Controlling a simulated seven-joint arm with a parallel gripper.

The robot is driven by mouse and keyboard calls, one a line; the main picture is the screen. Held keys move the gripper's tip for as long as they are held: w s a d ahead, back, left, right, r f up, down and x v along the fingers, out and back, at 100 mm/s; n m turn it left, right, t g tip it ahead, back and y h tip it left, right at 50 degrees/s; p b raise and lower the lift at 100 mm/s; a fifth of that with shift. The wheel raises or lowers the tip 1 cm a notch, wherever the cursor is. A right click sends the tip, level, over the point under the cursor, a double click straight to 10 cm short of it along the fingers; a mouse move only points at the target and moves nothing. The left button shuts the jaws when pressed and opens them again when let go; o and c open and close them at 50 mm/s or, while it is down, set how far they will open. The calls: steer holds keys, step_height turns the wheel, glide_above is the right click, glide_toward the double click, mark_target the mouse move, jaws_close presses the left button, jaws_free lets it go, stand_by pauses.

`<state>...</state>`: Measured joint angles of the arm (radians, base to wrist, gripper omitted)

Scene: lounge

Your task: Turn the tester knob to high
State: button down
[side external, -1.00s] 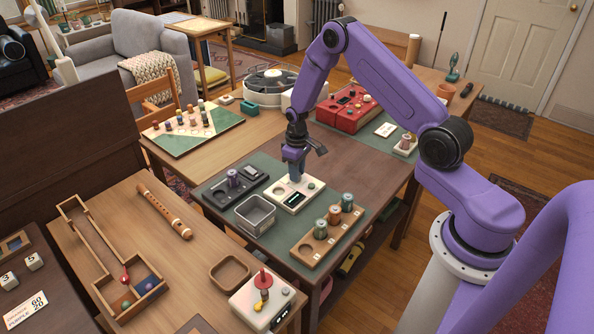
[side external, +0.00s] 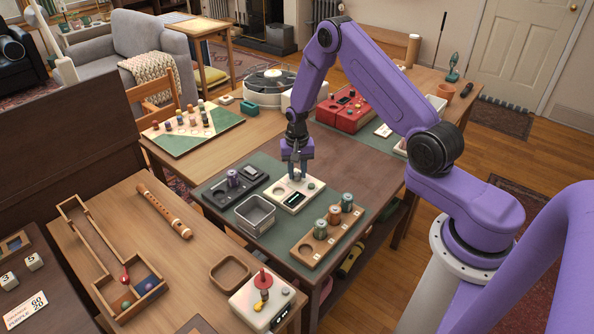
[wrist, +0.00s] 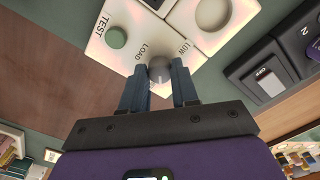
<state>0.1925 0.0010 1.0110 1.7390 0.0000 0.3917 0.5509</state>
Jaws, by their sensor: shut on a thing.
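The tester is a cream box (side external: 290,205) on the green mat in the side view; its top also fills the upper middle of the wrist view (wrist: 128,58). It has a dark display (side external: 294,198), a round recess (wrist: 212,14) and a green TEST button (wrist: 117,37). The grey tester knob (wrist: 160,69) sits by the words LOAD and LOW. My gripper (wrist: 158,80) has one finger on each side of the knob and is shut on it. In the side view, my gripper (side external: 297,177) points down at the tester and hides the knob.
A dark device (side external: 236,183) with a purple cylinder stands left of the tester. A metal bin (side external: 256,215) is in front of it, and a wooden rack (side external: 326,236) with several cylinders is at the front right. Red devices (side external: 345,110) stand behind.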

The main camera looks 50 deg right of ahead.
mark_target(297, 174)
steer(key=shift+m, duration=1.7)
steer(key=c, duration=0.8)
jaws_free()
steer(key=shift+c, duration=0.2)
step_height(297, 174, up, 18)
steer(key=shift+f, duration=0.25)
